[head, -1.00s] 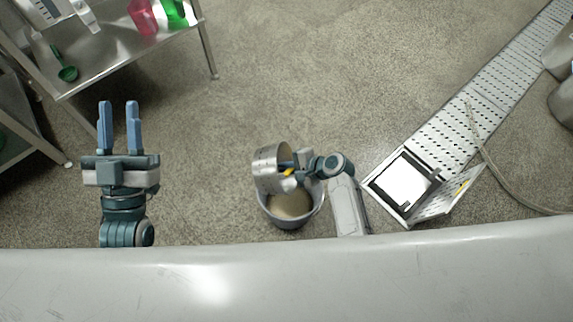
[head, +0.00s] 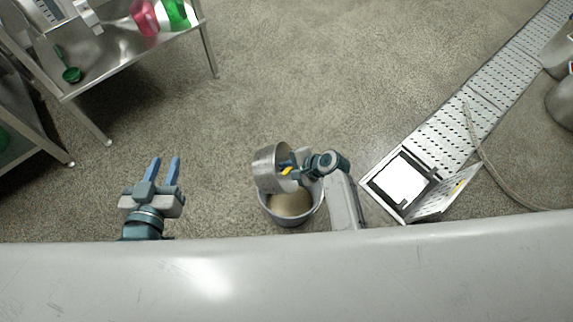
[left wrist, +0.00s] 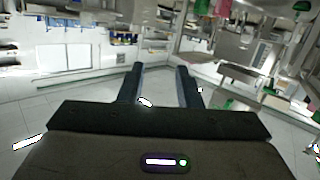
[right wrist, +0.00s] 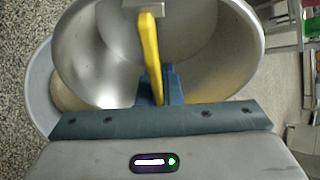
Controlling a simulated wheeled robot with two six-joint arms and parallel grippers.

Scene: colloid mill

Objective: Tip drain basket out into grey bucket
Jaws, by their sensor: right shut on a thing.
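The drain basket (head: 268,170) is a round metal vessel, tilted above the grey bucket (head: 318,205). The bucket stands on the floor with a tan mass inside. My right gripper (head: 289,170) is shut on the basket's yellow handle piece. In the right wrist view the basket (right wrist: 90,50) shows its open, mostly bare metal inside, with the yellow piece (right wrist: 151,60) between the fingers; the bucket's rim (right wrist: 40,90) shows behind it at left. My left gripper (head: 166,170) is open and empty, left of the bucket; its two spread fingers (left wrist: 160,88) also show in the left wrist view.
A perforated metal drain channel (head: 450,125) runs to the upper right, with an open square pit (head: 400,183) and a raised lid beside it. A hose (head: 490,165) lies over the channel. A steel table (head: 130,55) stands at upper left. The floor between is clear.

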